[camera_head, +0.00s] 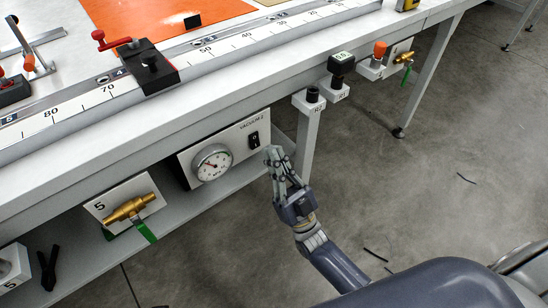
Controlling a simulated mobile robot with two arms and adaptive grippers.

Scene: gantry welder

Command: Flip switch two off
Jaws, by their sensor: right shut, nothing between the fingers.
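The panel labelled VACUUM 2 (234,139) is fixed under the table's front edge. It carries a round pressure gauge (212,163) and a small black rocker switch (254,140) at its right end. I cannot tell which way the rocker is tipped. My right gripper (272,152) reaches up from below, its fingers shut and empty. The fingertips are just right of and slightly below the switch. In this view they are close to it, and I cannot tell whether they touch. My left gripper is not in view.
A brass valve with a green handle (130,209) is on the plate marked 5 at left. Floor (440,190) is open at right.

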